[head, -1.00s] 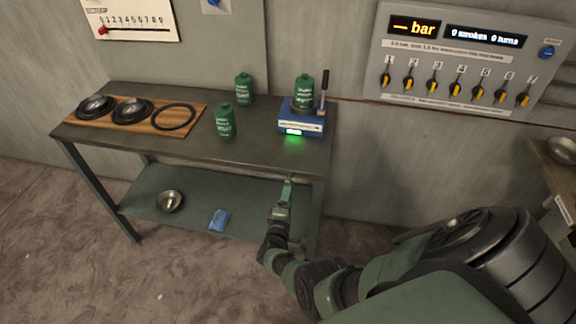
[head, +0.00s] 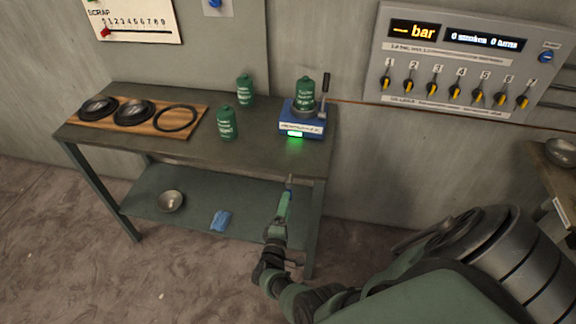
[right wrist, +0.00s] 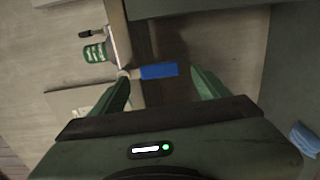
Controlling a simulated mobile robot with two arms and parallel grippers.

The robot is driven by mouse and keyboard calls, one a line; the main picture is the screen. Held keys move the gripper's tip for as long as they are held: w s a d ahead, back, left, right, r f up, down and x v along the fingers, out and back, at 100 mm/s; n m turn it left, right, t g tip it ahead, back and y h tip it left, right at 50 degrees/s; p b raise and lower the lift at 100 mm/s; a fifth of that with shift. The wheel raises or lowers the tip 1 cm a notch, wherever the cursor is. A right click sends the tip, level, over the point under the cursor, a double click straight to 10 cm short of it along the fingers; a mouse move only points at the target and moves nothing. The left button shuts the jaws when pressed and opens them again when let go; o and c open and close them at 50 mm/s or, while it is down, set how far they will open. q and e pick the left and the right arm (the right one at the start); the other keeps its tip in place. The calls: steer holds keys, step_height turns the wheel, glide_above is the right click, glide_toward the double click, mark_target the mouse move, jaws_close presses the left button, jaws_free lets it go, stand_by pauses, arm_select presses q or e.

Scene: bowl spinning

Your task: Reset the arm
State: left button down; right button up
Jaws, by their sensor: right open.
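My right gripper (head: 288,184) is in front of the workbench's front edge, below the blue device, with empty jaws. In the right wrist view its two green fingers (right wrist: 163,88) stand apart with nothing between them. The blue device (head: 301,122) sits at the bench's right end with a green canister (head: 305,90) on top and a lever (head: 325,87) beside it. A green canister also shows in the right wrist view (right wrist: 95,53). My left gripper is in neither view.
The workbench (head: 265,150) holds two more green canisters (head: 227,123) (head: 245,90) and a wooden board (head: 187,133) with dark round pieces. The lower shelf (head: 150,185) carries a metal bowl (head: 171,201) and a blue cloth (head: 221,220). A gauge panel (head: 455,65) hangs on the wall.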

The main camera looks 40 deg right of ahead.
steer(key=shift+v, duration=1.05)
steer(key=s+a+f+g+y+b, duration=0.1)
steer(key=s+a+f+y, duration=0.35)
steer(key=f, duration=0.35)
steer(key=s+a+f+m+y+b, duration=0.1)
steer(key=s+a+f+y, duration=0.3)
steer(key=f, duration=0.4)
steer(key=s+a+f+g+y+b, duration=0.1)
steer(key=s+a+f+y, duration=0.25)
steer(key=s+f, duration=0.35)
steer(key=s+f+m+g+b, duration=0.1)
steer(key=s+f+g, duration=0.3)
steer(key=s, duration=0.9)
steer(key=s+f+m+g+y+b, duration=0.1)
steer(key=s+f+m+g, duration=0.2)
steer(key=s+f, duration=0.5)
steer(key=s+g, duration=0.1)
steer(key=s, duration=0.5)
steer(key=shift+s+d+f+m+g+y, duration=0.25)
steer(key=shift+f+m+g+y, duration=0.05)
steer(key=shift+f+m+g, duration=0.1)
